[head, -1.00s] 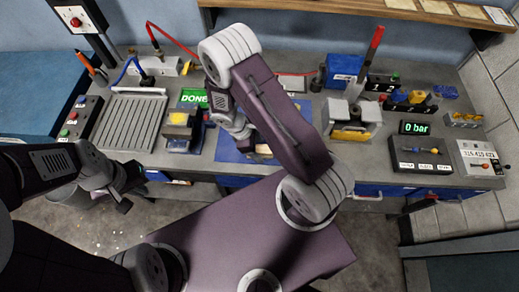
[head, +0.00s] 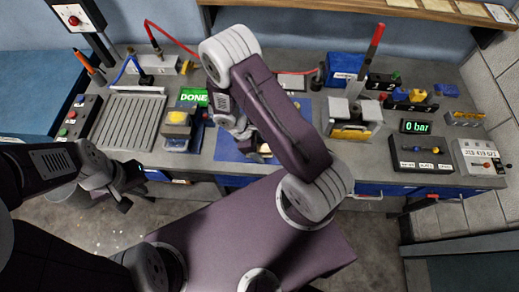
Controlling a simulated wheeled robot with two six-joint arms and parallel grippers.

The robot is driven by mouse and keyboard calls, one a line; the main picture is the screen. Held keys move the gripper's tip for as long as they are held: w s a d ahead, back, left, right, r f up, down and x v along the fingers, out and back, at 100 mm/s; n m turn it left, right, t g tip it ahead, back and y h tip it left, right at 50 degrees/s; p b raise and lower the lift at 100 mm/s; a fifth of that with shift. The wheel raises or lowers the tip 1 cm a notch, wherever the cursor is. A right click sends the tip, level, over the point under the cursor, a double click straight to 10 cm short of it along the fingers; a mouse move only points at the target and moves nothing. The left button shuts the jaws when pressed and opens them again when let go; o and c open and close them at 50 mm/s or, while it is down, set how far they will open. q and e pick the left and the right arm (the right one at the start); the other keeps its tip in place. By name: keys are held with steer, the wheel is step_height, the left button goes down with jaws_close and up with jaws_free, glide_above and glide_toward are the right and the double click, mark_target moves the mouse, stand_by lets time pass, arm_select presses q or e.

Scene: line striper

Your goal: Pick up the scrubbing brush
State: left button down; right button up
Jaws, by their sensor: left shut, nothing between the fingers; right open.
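My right gripper (head: 252,147) is low over the blue mat (head: 228,148) at the middle of the bench, largely hidden behind my own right arm. It is open. A small pale, wood-coloured thing (head: 265,150) shows beside its fingers on the mat. It may be the scrubbing brush, but most of it is covered and I cannot tell for sure. My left gripper (head: 130,195) is shut and empty, in front of the bench at the left, above the floor.
A grooved grey tray (head: 128,122) and a yellow-topped device (head: 178,122) stand left of the mat. A green DONE display (head: 193,96) is behind. Right of the mat stand a press with a red-handled lever (head: 375,45) and a 0 bar gauge (head: 419,127).

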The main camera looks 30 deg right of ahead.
mark_target(263, 147)
jaws_close()
steer(key=shift+r, duration=0.1)
steer(key=shift+r+p, duration=0.25)
steer(key=shift+p, duration=0.05)
steer(key=shift+r, duration=0.2)
step_height(263, 147, up, 3)
steer(key=shift+w+r+b, duration=0.1)
steer(key=shift+b, duration=0.25)
steer(key=s+d+r+b, duration=0.2)
steer(key=s+r+b, duration=0.5)
steer(key=s+b, duration=0.3)
steer(key=shift+s+d+r, duration=0.15)
steer(key=shift+s, duration=0.7)
